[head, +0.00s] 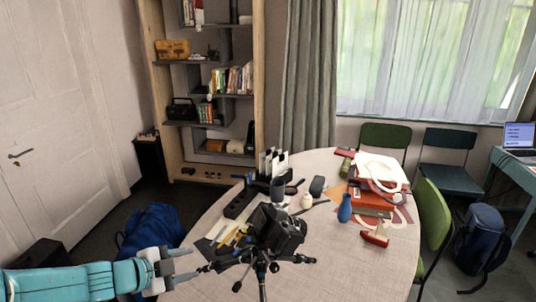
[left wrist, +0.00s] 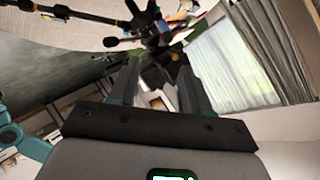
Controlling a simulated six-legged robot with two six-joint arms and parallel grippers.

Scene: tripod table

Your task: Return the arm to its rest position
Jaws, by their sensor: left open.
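My left arm (head: 75,281), teal, comes in from the lower left of the head view and reaches level toward the table's near left edge. Its gripper (head: 193,264) is open, with two grey fingers pointing right and nothing between them. In the left wrist view the two fingers of the left gripper (left wrist: 158,75) stand apart and empty. The fingertips are close to a black tripod (head: 262,262) with a camera (head: 278,230) on top; I cannot tell whether they touch a tripod leg. My right arm and gripper do not show.
A blue bag (head: 152,232) lies left of the table. Chairs (head: 433,222) stand at the right.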

